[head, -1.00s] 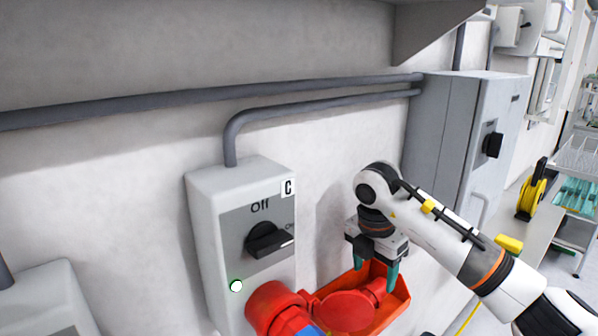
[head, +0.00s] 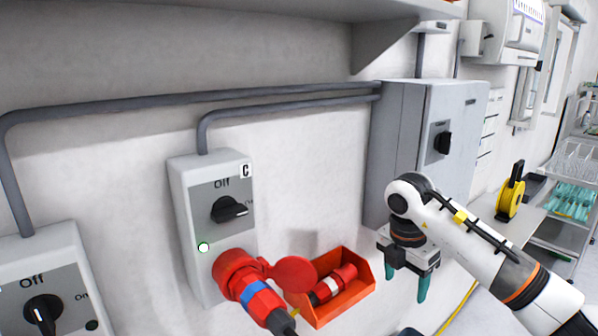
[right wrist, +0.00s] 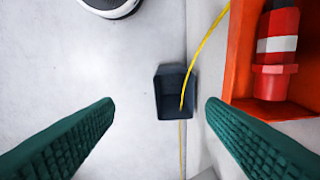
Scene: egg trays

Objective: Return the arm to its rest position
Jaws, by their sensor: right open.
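My right gripper (head: 407,283) is open and empty in the head view, pointing down with its two green fingers apart. It hangs just right of the orange bin (head: 344,313) and clear of it. The right wrist view shows the green fingers spread on either side (right wrist: 160,125), with nothing between them. My right arm comes in from the lower right. My left gripper is not in view.
The orange bin holds a red and white plug (head: 333,284). A switch box C (head: 180,190) with a red connector (head: 240,280) is left of it. A grey cabinet (head: 400,140) stands behind my gripper. A dark open box (right wrist: 172,108) and yellow cable (right wrist: 205,45) lie below.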

